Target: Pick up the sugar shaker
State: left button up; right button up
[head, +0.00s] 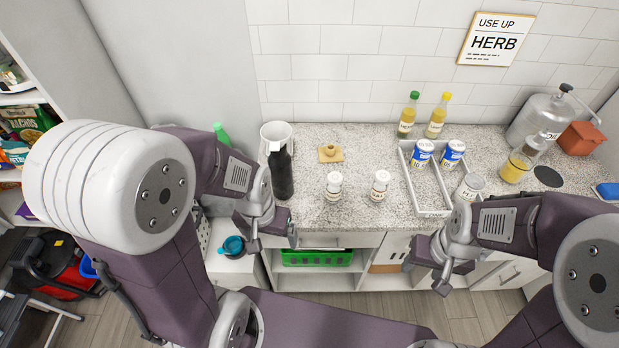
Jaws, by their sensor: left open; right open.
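Two small white-topped shakers stand upright on the speckled counter (300,212): a left shaker (334,187) and a right shaker (380,187). Their labels are too small to read surely, so I cannot tell for certain which is the sugar shaker. A similar white-topped jar (468,188) is at the tray's right side, partly hidden by my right arm. My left gripper (273,241) is open and empty at the counter's front edge, left of the shakers. My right gripper (425,273) is open and empty in front of the counter, right of and nearer than the shakers.
A dark bottle (281,175) and white canister (274,132) stand left. A wooden piece (330,153) lies behind the shakers. A grey tray (428,212) holds blue-and-white cans (422,154). Oil bottles (437,117) stand behind it. The counter around the two shakers is clear.

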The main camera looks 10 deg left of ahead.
aim_at(334, 183)
jog(key=j, duration=0.5)
jog(key=k+j+z, duration=0.15)
jog(key=j, duration=0.9)
jog(key=k+z, duration=0.05)
